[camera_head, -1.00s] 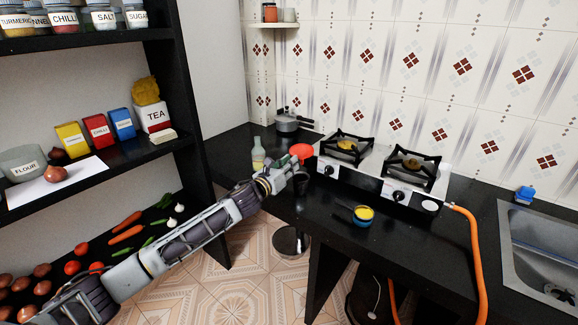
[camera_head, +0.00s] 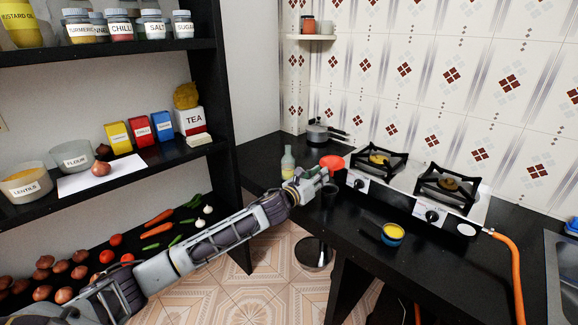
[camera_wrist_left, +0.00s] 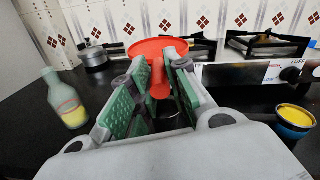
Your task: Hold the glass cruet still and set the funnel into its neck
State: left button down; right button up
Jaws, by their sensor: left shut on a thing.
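The glass cruet (camera_head: 288,163), pale green with yellowish contents, stands upright on the black counter. In the left wrist view the cruet (camera_wrist_left: 66,100) is left of the fingers, apart from them. The red funnel (camera_head: 332,162) is at the tip of my left gripper (camera_head: 318,178). In the left wrist view the funnel (camera_wrist_left: 158,48) has its wide mouth up and its stem between the green pads of my left gripper (camera_wrist_left: 160,88), which is shut on it. The funnel is apart from the cruet's neck. My right gripper is not in view.
The two-burner stove (camera_head: 415,195) stands right of the funnel, with an orange hose (camera_head: 508,255). A blue cup with yellow contents (camera_head: 392,233) sits on the front counter. A dark cup (camera_head: 329,189) is below the gripper. A lidded pan (camera_head: 318,134) is behind. Shelves stand left.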

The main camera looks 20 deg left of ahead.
pick_arm(q)
jog(key=shift+r, duration=0.25)
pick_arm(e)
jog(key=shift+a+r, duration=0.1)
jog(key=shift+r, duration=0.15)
